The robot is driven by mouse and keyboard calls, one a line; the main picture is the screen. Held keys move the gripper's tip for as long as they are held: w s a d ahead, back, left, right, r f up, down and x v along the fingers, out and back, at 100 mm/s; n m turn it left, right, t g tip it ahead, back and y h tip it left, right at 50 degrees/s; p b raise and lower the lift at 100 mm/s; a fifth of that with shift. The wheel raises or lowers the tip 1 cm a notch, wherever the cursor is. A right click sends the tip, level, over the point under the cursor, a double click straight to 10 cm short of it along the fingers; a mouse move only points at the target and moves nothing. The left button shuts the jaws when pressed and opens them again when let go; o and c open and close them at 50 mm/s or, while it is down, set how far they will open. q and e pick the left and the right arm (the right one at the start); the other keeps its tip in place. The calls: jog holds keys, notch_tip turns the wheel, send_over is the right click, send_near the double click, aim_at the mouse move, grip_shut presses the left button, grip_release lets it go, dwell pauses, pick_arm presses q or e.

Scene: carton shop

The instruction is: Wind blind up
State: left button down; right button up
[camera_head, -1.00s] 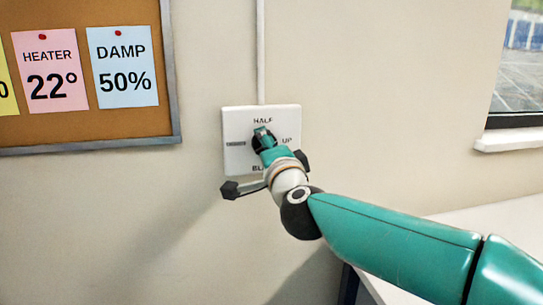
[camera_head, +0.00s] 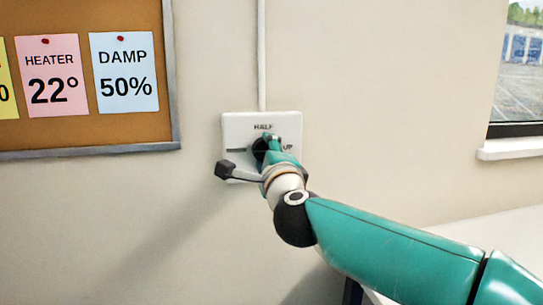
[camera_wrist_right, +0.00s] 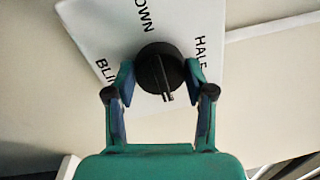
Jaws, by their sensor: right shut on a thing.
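A white switch plate (camera_head: 233,133) on the wall carries a round black knob. HALF shows above the knob and UP to its right in the head view; the lower label is covered by my arm. My right gripper (camera_head: 272,146) is at the knob, hiding most of it. In the right wrist view, the two fingers of the right gripper (camera_wrist_right: 158,82) are shut on the black knob (camera_wrist_right: 158,62), one on each side. The knob's ridge points away from DOWN, towards the gripper's palm. UP is hidden there. My left gripper is out of view.
A white conduit (camera_head: 262,60) runs up the wall from the plate. A corkboard (camera_head: 100,134) with pinned notes hangs at the left. A window with a white sill (camera_head: 510,148) is at the right, above a pale tabletop (camera_head: 470,228). The wall around the plate is clear.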

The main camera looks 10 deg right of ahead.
jog(key=shift+w+d+f, duration=0.1)
jog(key=shift+d+f, duration=0.05)
jog(key=shift+f, duration=0.05)
jog(key=o, duration=1.2)
jog(key=shift+c, duration=0.2)
jog(key=shift+s+r, duration=0.1)
jog(key=shift+s, duration=0.1)
jog(key=s+f, duration=0.1)
jog(key=s, duration=1)
jog(key=shift+s, duration=0.3)
